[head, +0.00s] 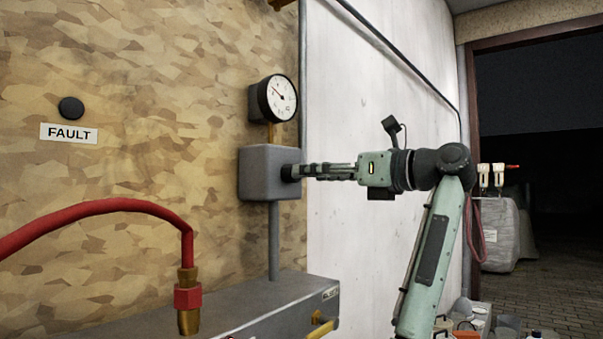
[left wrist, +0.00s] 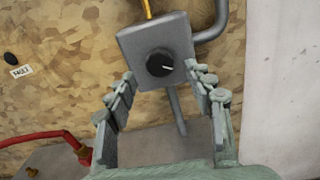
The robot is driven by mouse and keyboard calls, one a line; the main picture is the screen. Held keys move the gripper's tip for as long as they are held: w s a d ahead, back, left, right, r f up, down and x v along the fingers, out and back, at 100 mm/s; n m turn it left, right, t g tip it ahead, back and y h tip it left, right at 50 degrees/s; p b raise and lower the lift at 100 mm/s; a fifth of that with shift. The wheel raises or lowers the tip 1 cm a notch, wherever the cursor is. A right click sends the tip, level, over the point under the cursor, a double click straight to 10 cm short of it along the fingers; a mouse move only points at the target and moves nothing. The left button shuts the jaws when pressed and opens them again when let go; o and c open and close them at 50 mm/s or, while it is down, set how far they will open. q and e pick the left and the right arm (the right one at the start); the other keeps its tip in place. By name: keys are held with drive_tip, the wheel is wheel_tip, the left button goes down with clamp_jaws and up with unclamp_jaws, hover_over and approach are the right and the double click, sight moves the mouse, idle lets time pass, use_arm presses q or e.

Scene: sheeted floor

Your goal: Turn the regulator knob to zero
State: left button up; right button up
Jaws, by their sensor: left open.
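The regulator knob (left wrist: 160,63) is black and round, on the front of a grey box (left wrist: 128,44). Its white pointer line points to the right in the left wrist view.
A round white gauge (head: 281,98) is mounted above the box; its needle points to the upper left. A black button (head: 70,108) and a FAULT label (head: 69,133) are on the wall. A red hose (head: 110,207) and a grey ledge (head: 262,303) lie below. A dark doorway (head: 540,110) opens at right.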

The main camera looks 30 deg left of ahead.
use_arm(q)
drive_tip(key=a, duration=0.3)
drive_tip(key=shift+w+a, duration=0.15)
drive_tip(key=shift+a, duration=0.25)
use_arm(e)
drive_tip(key=shift+a+f, duration=0.25)
drive_tip(key=shift+f, duration=0.6)
use_arm(q)
drive_tip(key=c, duration=1.2)
use_arm(e)
drive_tip(key=shift+d+r, duration=0.1)
drive_tip(key=shift+d, duration=0.05)
